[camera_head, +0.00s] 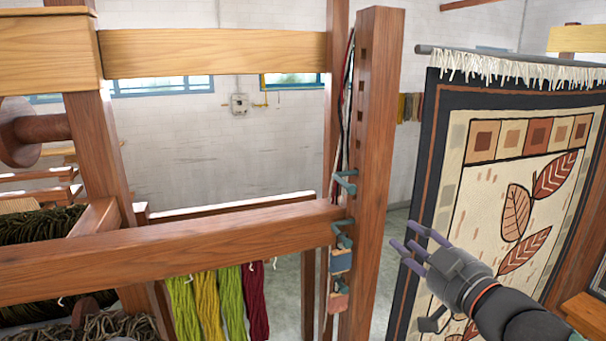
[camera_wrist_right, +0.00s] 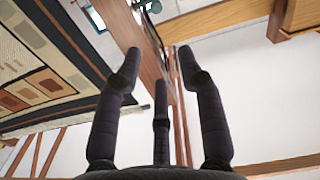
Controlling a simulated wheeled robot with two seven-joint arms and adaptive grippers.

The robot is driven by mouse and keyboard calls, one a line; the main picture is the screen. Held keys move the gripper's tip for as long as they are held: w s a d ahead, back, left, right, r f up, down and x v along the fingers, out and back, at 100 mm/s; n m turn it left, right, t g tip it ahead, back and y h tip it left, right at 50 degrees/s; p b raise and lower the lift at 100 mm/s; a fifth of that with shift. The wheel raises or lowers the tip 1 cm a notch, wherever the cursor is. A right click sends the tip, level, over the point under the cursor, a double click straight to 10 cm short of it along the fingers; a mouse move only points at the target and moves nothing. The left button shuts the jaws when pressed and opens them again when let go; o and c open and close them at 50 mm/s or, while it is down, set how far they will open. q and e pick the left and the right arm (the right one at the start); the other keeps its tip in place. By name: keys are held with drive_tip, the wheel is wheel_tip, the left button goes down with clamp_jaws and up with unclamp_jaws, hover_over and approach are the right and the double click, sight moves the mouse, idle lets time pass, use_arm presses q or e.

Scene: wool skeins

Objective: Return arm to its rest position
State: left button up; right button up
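My right gripper (camera_head: 405,238) shows at the lower right of the head view, its arm coming in from the bottom right corner. It is in front of the patterned rug (camera_head: 486,180) and to the right of the upright wooden post (camera_head: 371,150). In the right wrist view, my right gripper (camera_wrist_right: 158,72) has its three dark fingers apart, with nothing between them. My left gripper and arm are not in view.
A wooden beam (camera_head: 170,258) crosses the left and joins the post area. Green (camera_head: 184,305), yellow (camera_head: 208,305), lime (camera_head: 232,302) and maroon (camera_head: 255,300) skeins hang below it. Teal pegs (camera_head: 345,182) stick out near the post. Pale floor shows behind.

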drive_tip(key=w+a+f+m+g+b, duration=0.2)
drive_tip(key=f+g+b, duration=0.15)
drive_tip(key=f, duration=1.35)
drive_tip(key=w+a+f+m+g+h+b, duration=0.15)
drive_tip(key=f+b, duration=0.35)
drive_tip(key=f, duration=1.2)
drive_tip(key=w+a+f+m+g+b, duration=0.1)
drive_tip(key=a+f+g+b, duration=0.2)
drive_tip(key=f, duration=1.4)
drive_tip(key=s+f+m+g+b, duration=0.15)
drive_tip(key=s+f+b, duration=0.3)
drive_tip(key=f, duration=0.85)
drive_tip(key=s+f+m+g+b, duration=0.1)
drive_tip(key=s+f+g+b, duration=0.3)
drive_tip(key=f, duration=0.8)
use_arm(q)
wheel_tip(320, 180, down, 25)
drive_tip(key=b, duration=0.4)
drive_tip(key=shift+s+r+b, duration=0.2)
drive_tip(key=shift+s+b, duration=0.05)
drive_tip(key=shift+b, duration=0.05)
use_arm(e)
drive_tip(key=s+a+f+m+g, duration=0.1)
drive_tip(key=s+a+f+g, duration=0.2)
drive_tip(key=s+f, duration=1.3)
drive_tip(key=shift+s+f+m+h, duration=0.15)
drive_tip(key=shift+f+m+h, duration=0.25)
drive_tip(key=shift+f, duration=0.55)
